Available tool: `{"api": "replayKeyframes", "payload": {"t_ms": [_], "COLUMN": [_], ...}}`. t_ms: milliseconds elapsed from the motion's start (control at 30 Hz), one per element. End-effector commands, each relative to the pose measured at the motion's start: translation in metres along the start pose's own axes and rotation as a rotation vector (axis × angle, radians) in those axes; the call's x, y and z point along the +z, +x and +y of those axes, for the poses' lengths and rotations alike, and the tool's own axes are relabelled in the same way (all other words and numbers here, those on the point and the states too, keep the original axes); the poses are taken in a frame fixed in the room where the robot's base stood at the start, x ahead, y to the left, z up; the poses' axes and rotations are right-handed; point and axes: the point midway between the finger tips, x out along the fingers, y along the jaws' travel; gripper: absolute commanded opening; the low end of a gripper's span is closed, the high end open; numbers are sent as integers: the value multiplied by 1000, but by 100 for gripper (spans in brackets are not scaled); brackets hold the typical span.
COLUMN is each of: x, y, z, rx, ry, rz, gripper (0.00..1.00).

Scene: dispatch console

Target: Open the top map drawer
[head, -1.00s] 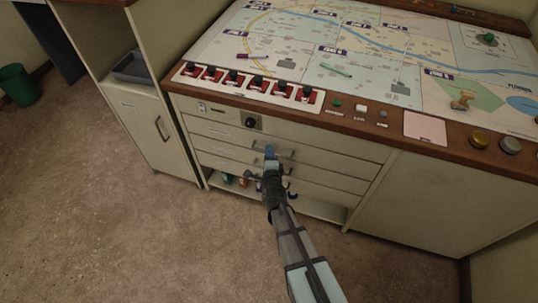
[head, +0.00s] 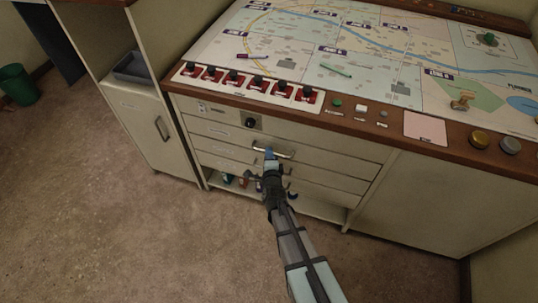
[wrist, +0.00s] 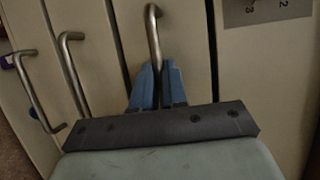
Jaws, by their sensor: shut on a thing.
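The top map drawer (head: 330,158) is a cream front under the console's panel strip, and it looks flush with the cabinet. Its metal bar handle (wrist: 152,22) runs between the blue fingertips of my gripper (wrist: 156,82) in the wrist view. My gripper (head: 269,154) is shut on this handle in the head view, where the fingers and arm hide part of it. Two lower drawer handles, the middle one (wrist: 70,70) and the lowest one (wrist: 30,90), stand free to the left in the wrist view.
A black knob (head: 251,123) sits on the panel above the drawer. Red switches (head: 235,79) line the console edge. An open shelf below holds small items (head: 228,179). A side cabinet (head: 150,130) stands at left. The floor (head: 130,235) in front is clear.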

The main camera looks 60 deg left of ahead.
Motion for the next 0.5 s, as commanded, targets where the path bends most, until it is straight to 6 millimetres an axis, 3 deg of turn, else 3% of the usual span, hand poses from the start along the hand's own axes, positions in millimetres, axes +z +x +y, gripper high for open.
{"api": "replayKeyframes", "payload": {"t_ms": [267,500], "x": [2,16], "y": [-7,-43], "z": [1,8], "rx": [0,2], "ry": [1,-1], "rz": [0,-1], "gripper": [0,0]}}
